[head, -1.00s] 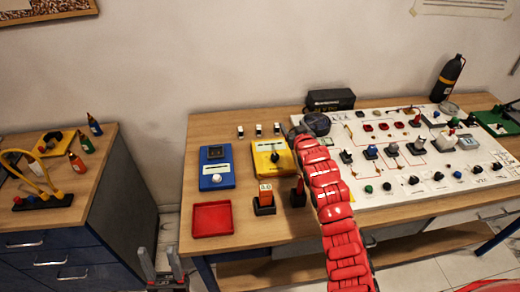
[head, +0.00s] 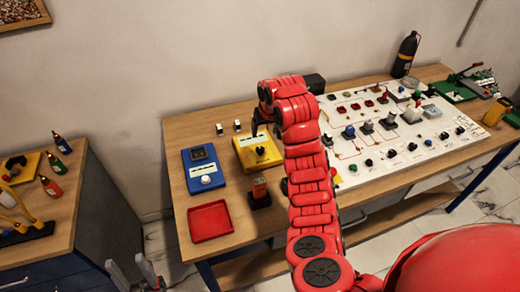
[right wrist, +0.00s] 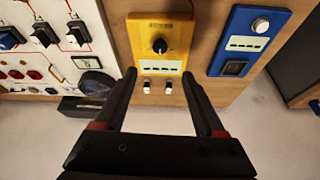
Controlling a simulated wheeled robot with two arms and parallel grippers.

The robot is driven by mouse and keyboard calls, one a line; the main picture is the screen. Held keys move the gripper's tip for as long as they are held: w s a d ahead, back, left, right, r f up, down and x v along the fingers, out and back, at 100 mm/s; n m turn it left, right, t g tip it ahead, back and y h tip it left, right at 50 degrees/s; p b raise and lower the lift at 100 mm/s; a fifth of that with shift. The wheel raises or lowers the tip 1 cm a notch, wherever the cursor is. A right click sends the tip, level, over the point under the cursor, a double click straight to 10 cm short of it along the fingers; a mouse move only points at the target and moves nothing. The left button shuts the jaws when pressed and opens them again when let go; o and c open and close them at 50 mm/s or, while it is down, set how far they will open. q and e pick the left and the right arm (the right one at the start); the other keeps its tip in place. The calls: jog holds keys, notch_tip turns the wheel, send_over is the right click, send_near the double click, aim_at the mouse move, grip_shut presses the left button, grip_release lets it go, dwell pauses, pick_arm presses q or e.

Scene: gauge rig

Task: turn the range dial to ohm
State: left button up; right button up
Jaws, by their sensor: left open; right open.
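A yellow box (head: 246,157) with a black dial (head: 260,151) stands on the table. The right wrist view shows the yellow box (right wrist: 174,27) and its dial (right wrist: 159,45) straight ahead, beyond my fingertips. The dial's markings are too small to read. A blue box (head: 197,176) with a white knob (head: 206,180) stands beside it, also in the right wrist view (right wrist: 238,42). My right gripper (head: 265,130) is open and empty above the back of the yellow box, apart from the dial; its fingers spread wide in the right wrist view (right wrist: 158,76). My left gripper (head: 138,275) is open, low at the bottom left.
Two small white-topped pieces (head: 228,128) stand behind. A white panel (head: 365,166) with several knobs and switches fills the table's right side.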

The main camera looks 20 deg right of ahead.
jog(key=b, duration=0.4)
send_near(260, 149)
jog(key=p+x, duration=0.3)
jog(key=x, duration=0.4)
jog(key=shift+f, duration=0.1)
jog(key=shift+w+f, duration=0.15)
jog(key=shift+f, duration=0.35)
jog(key=shift+c, duration=0.4)
grip_shut()
